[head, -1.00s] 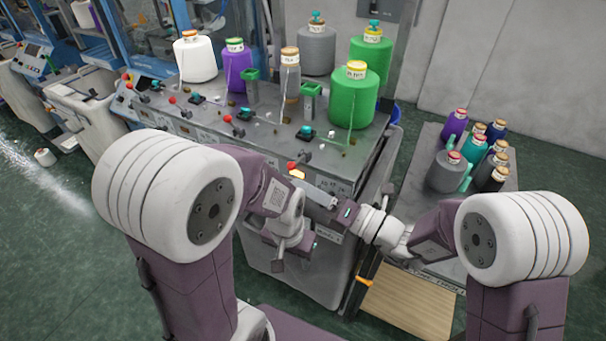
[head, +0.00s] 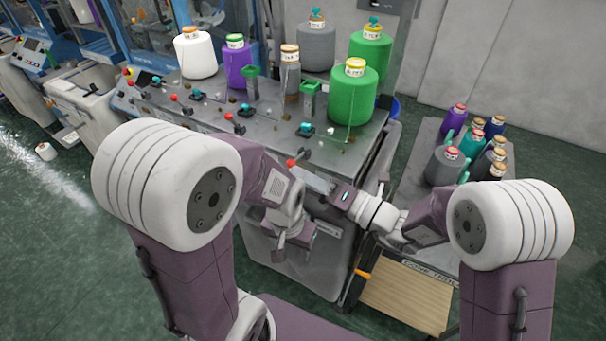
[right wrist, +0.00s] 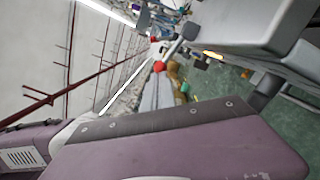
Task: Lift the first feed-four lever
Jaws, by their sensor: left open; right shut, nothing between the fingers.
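Several levers with red ball knobs stand along the front of the grey machine top. The nearest red-knobbed lever (head: 291,163) is at the front right corner; which one counts as first I cannot tell for sure. My right gripper (head: 308,179) is shut and empty, its tip just right of and below that knob; contact cannot be told. In the right wrist view a red knob (right wrist: 159,66) on a lever shows ahead of the finger, with an orange light (right wrist: 212,54) on the panel. My left gripper (head: 283,250) is open and empty, low before the machine's front.
Yarn cones, including a green cone (head: 352,94) and a purple cone (head: 237,70), stand on the machine top. A grey cart (head: 417,160) with several cones stands at right, above a wooden board (head: 405,298).

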